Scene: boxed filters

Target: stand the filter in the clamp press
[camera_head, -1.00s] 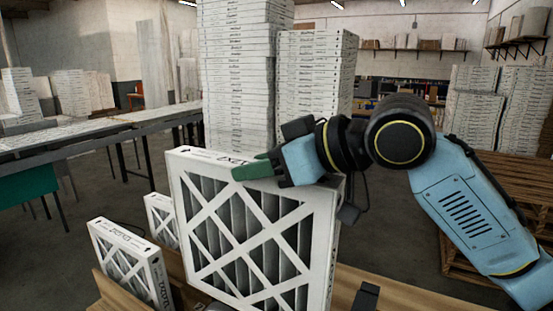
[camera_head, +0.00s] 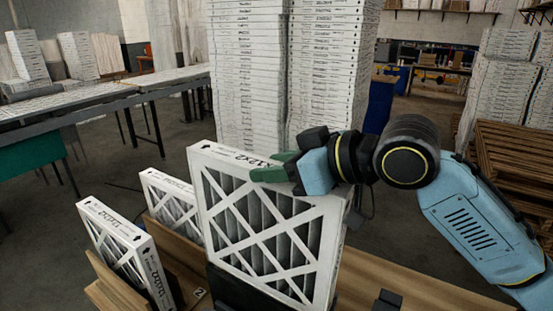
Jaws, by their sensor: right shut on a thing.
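A large white-framed pleated filter (camera_head: 262,232) with a diagonal lattice face stands on edge, slightly tilted, in the middle of the head view. My right gripper (camera_head: 274,170) is shut on its top edge, with green fingertips against the frame. A dark part (camera_head: 236,291) shows at the filter's lower left, at the bottom of the picture; it may belong to the clamp press, but I cannot tell. The filter's bottom edge is largely cut off or hidden, so its contact below is unclear. My left gripper is not in view.
Two smaller-looking filters, one in front (camera_head: 125,258) and one behind (camera_head: 172,207), stand at the left in a wooden holder (camera_head: 112,285). A wooden bench top (camera_head: 420,292) is bare at right, with a small black block (camera_head: 388,301). Tall filter stacks (camera_head: 250,75) rise behind.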

